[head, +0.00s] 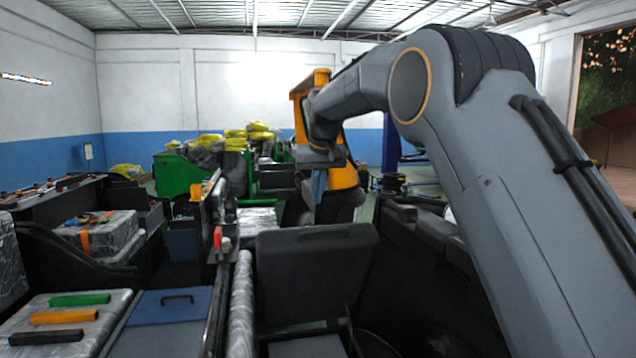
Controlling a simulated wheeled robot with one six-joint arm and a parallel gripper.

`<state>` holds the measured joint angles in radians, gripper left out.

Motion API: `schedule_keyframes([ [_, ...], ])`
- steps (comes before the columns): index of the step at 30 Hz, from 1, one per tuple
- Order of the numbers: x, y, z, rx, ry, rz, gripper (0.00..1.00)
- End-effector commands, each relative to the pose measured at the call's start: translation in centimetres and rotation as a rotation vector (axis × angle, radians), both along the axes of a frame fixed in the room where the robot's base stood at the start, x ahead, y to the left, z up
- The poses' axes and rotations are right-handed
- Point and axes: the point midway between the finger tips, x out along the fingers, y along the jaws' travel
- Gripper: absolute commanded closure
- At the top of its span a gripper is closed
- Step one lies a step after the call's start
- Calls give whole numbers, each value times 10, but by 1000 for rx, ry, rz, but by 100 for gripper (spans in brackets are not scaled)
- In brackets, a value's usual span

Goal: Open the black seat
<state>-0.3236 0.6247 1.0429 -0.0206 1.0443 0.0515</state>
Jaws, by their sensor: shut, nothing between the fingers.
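The black seat (315,272) is in the lower middle of the head view. Its broad dark panel stands tilted up, with a slot-like handle near its top edge. A flatter dark part (308,346) lies below it at the bottom of the picture. I cannot tell how the two parts join. My arm comes in from the right and arches over to the middle. My gripper (318,187) points down above and beyond the panel's top edge, apart from it in the picture. It is shut and empty. Its fingertips are small and hard to make out.
A blue lid with a black handle (168,307) and a wrapped box (62,322) with coloured bars are at lower left. A dark rail with a red knob (217,238) stands left of the seat. Green carts (183,172) and an orange body (342,175) are behind.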

Motion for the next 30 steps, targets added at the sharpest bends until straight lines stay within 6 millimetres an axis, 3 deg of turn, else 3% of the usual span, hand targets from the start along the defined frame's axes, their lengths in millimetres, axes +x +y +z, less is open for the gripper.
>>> schedule_keyframes([
  [7, 17, 5, -42, 0, 1, 0, 100],
  [16, -8, -2, -60, 0, 1, 0, 100],
  [30, -13, -4, -65, 0, 0, 0, 100],
])
